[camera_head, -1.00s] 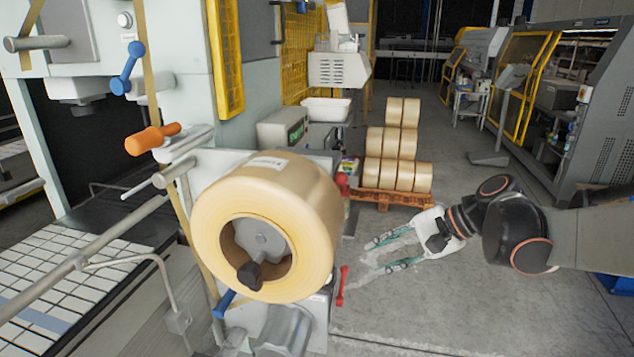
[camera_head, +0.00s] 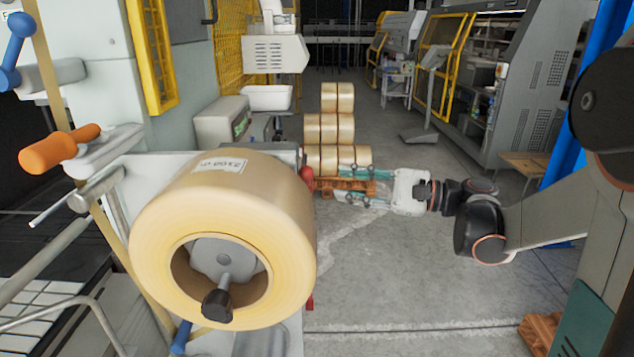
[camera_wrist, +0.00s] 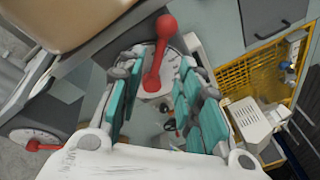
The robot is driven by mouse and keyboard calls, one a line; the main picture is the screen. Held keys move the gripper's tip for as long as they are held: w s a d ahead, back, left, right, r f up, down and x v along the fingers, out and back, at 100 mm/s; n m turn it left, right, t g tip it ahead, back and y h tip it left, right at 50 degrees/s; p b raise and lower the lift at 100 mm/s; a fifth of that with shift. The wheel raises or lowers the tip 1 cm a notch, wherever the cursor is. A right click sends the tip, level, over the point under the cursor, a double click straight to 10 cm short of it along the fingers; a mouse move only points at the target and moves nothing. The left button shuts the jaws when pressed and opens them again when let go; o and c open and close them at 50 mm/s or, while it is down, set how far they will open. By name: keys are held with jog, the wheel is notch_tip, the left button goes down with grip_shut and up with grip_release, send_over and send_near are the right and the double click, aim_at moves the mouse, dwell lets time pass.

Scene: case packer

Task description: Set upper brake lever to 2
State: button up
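The upper brake lever is red with a round knob (camera_head: 307,172), at the right side of the machine behind the big tape roll. In the wrist view the upper brake lever (camera_wrist: 157,55) stands in front of a pale round dial (camera_wrist: 174,48), its knob toward the top; the dial's numbers are not readable. My gripper (camera_head: 330,183) is open beside the lever, fingers pointing at the machine. In the wrist view the lever appears between the open teal-padded fingers (camera_wrist: 160,68); I cannot tell whether they touch it. A second red lever (camera_wrist: 40,146) sits on a lower dial (camera_wrist: 30,137).
The tape roll (camera_head: 243,205) stands close left of my gripper. Stacked rolls (camera_head: 335,128) on a pallet are behind it. A white bin (camera_head: 267,97) and a grey-green box (camera_head: 220,121) are on the machine's far side.

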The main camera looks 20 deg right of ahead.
jog(key=x, duration=0.7)
jog(key=shift+b, duration=0.35)
jog(key=shift+a, duration=0.1)
jog(key=shift+c, duration=0.2)
grip_shut()
